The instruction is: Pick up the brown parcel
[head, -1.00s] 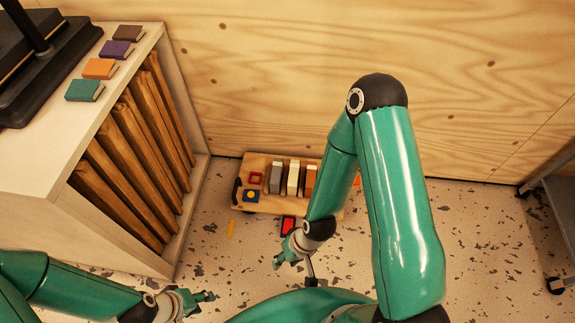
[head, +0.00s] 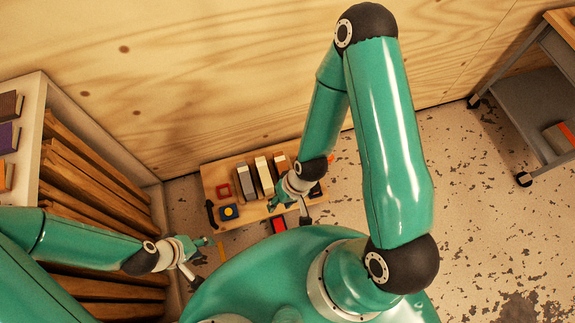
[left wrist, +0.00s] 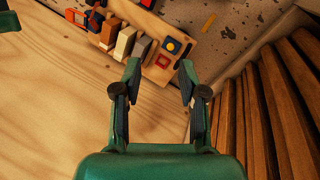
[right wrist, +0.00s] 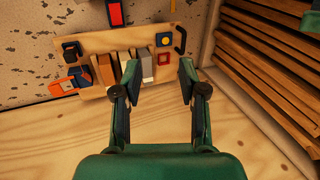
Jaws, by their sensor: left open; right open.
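A brown box-shaped block (head: 281,163), the likeliest brown parcel, stands in a row with a white block (head: 263,175) and a grey block (head: 246,181) on a wooden board (head: 212,173). My right gripper (head: 290,207) is open and empty, at the board's front edge in the head view and partly overlapping it. The brown block also shows in the right wrist view (right wrist: 104,73), left of and beyond the fingers. My left gripper (head: 203,262) is open and empty, below the board's left end in the head view. The left wrist view shows the brown block (left wrist: 109,34) beyond its fingers.
The board also carries a red square frame (head: 223,190) and a blue piece with a yellow disc (head: 229,212). A red piece (head: 279,224) lies by its front edge. A shelf with wooden slats (head: 95,180) stands left, a grey cart (head: 515,95) right.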

